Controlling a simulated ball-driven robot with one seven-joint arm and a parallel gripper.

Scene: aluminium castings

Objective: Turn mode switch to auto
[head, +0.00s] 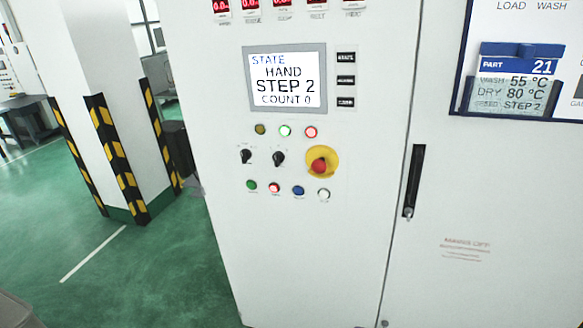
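A white control cabinet (310,225) fills the middle of the head view. Its display (285,80) reads STATE HAND, STEP 2, COUNT 0. Below the display are two black rotary switches, a left one (246,156) and a right one (279,158). Their labels are too small to read, so I cannot tell which one is the mode switch. My gripper is not in view.
A red emergency stop (319,166) on a yellow plate sits just right of the switches. Small lamps (285,131) are above them and coloured buttons (274,188) below. A black door handle (413,182) is at right. A striped pillar (118,150) stands left on green floor (110,280).

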